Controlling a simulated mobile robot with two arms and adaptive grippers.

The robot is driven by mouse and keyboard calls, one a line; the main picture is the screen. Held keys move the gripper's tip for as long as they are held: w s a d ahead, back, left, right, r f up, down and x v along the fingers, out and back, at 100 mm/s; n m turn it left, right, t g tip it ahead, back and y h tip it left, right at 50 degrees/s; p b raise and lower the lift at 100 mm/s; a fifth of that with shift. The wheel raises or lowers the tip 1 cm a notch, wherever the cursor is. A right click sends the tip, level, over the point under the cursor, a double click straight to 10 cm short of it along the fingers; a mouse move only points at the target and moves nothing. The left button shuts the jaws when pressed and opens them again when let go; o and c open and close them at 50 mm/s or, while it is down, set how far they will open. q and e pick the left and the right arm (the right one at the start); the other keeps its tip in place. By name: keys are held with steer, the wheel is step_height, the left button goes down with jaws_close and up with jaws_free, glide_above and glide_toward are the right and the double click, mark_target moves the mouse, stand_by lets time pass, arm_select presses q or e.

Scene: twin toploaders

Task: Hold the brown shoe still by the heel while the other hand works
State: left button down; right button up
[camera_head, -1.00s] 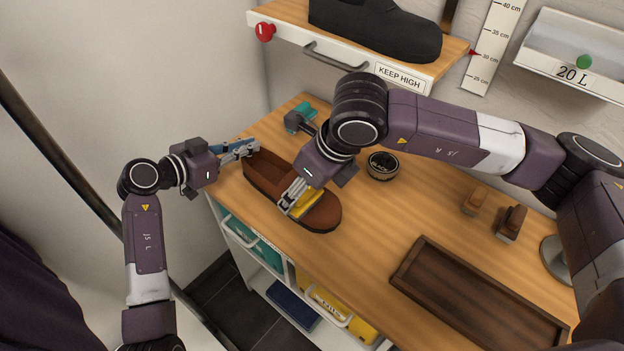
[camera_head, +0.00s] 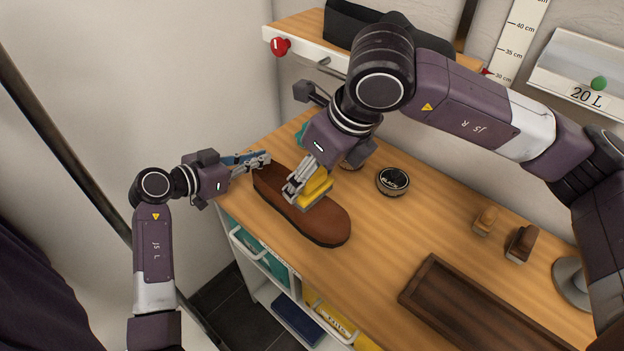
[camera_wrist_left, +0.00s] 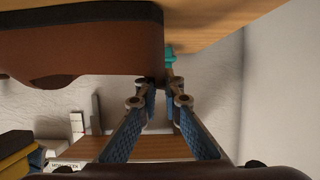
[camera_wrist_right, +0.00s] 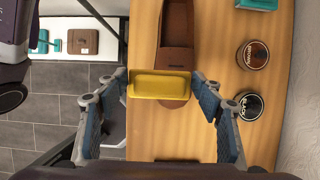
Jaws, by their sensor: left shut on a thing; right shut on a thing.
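The brown shoe (camera_head: 325,222) lies on the wooden worktop with its toe toward the front right. My left gripper (camera_head: 266,161) is shut on its heel end at the worktop's left edge. In the left wrist view, the shoe (camera_wrist_left: 90,45) fills the upper left, and the fingertips (camera_wrist_left: 160,86) meet at its end. My right gripper (camera_head: 300,192) is shut on a yellow block (camera_head: 317,188) over the shoe's front part. In the right wrist view, the block (camera_wrist_right: 160,84) sits between the fingers across the shoe (camera_wrist_right: 177,30). I cannot tell whether it touches the shoe.
A black polish tin (camera_head: 393,181) stands right of the shoe, with a brown tin (camera_wrist_right: 252,55) beside it. Two small brushes (camera_head: 521,243) and an empty dark wooden tray (camera_head: 470,308) are farther right. A shelf with a black shoe (camera_head: 345,27) hangs behind. The worktop's middle is clear.

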arm_select(q)
steer(key=shift+r, duration=0.1)
steer(key=c, duration=2)
jaws_free()
steer(key=v, duration=1.2)
arm_select(e)
steer(key=shift+s, duration=0.1)
